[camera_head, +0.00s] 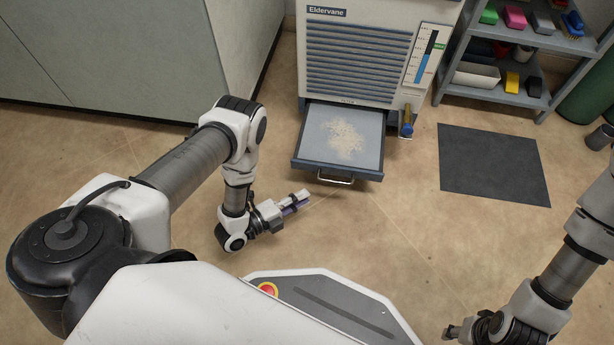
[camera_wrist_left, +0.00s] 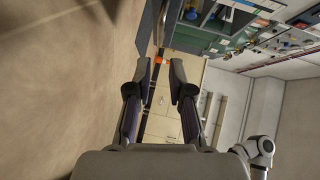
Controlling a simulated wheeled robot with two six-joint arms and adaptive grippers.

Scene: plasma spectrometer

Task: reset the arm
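My left arm comes in from the left in the head view and bends down at the elbow. Its gripper (camera_head: 297,202) points right, just in front of and below the open drawer, apart from it. In the left wrist view the two fingers (camera_wrist_left: 160,75) stand apart with nothing between them. My right arm shows at the lower right of the head view. Its gripper (camera_head: 452,331) is small and partly hidden at the bottom edge, so its fingers cannot be made out.
A cabinet labelled Eldervane (camera_head: 365,45) has a pulled-out drawer (camera_head: 304,160) with pale crumbs (camera_head: 344,138) in it. A dark mat (camera_head: 492,165) lies right. A grey shelf unit (camera_head: 505,97) with coloured items stands behind it. Bare floor surrounds my left gripper.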

